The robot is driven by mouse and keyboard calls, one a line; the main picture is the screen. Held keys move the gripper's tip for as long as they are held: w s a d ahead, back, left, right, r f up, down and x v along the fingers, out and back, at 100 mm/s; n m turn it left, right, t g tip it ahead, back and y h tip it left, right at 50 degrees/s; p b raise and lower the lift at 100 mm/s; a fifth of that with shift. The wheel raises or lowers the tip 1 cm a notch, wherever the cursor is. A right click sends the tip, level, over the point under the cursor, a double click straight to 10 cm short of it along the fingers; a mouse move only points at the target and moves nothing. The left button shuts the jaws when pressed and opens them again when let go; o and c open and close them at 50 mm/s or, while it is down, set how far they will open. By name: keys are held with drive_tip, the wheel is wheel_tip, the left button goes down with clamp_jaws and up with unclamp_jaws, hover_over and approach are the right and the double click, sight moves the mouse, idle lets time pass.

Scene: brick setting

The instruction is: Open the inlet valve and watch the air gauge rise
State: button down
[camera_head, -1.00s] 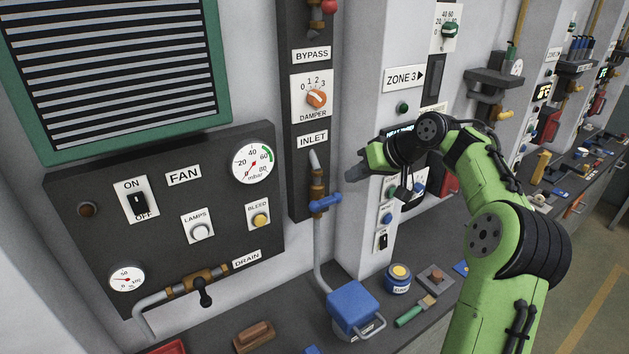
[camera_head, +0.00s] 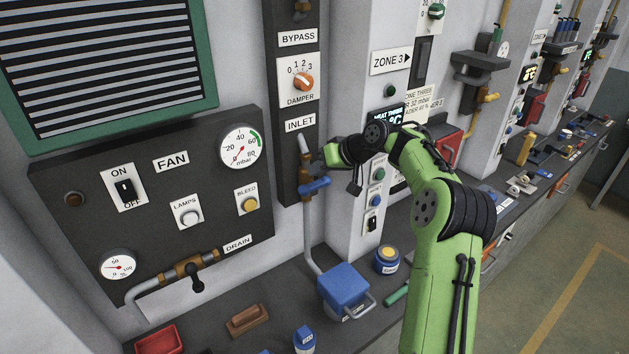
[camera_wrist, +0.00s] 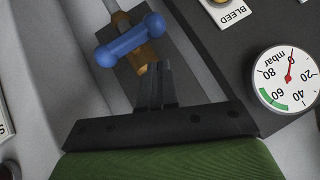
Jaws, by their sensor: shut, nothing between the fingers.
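The inlet valve has a blue handle (camera_head: 314,187) on a brass body, below the INLET label (camera_head: 300,124). The handle lies across the grey pipe, and it also shows in the wrist view (camera_wrist: 131,42). My gripper (camera_head: 327,157) is shut and empty, just above and right of the handle. In the wrist view its fingertips (camera_wrist: 155,68) overlap the brass body beside the handle; I cannot tell whether they touch. The air gauge (camera_head: 241,147), marked mbar, has a red needle near 0. It also shows in the wrist view (camera_wrist: 280,85).
The dark fan panel (camera_head: 90,160) with switch, lamps and bleed buttons is left of the valve. The damper knob (camera_head: 303,82) is above it. A blue box (camera_head: 343,287) stands on the bench below. A wall pillar (camera_head: 350,130) is close right of the gripper.

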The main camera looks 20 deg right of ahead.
sight(305, 186)
drive_tip(key=shift+s+a+f, duration=0.15)
drive_tip(key=shift+a+f, duration=0.2)
drive_tip(key=shift+f, duration=0.45)
drive_tip(key=shift+s+a+f, duration=0.15)
drive_tip(key=shift+a+f, duration=0.15)
drive_tip(key=shift+f, duration=0.5)
drive_tip(key=shift+f, duration=0.1)
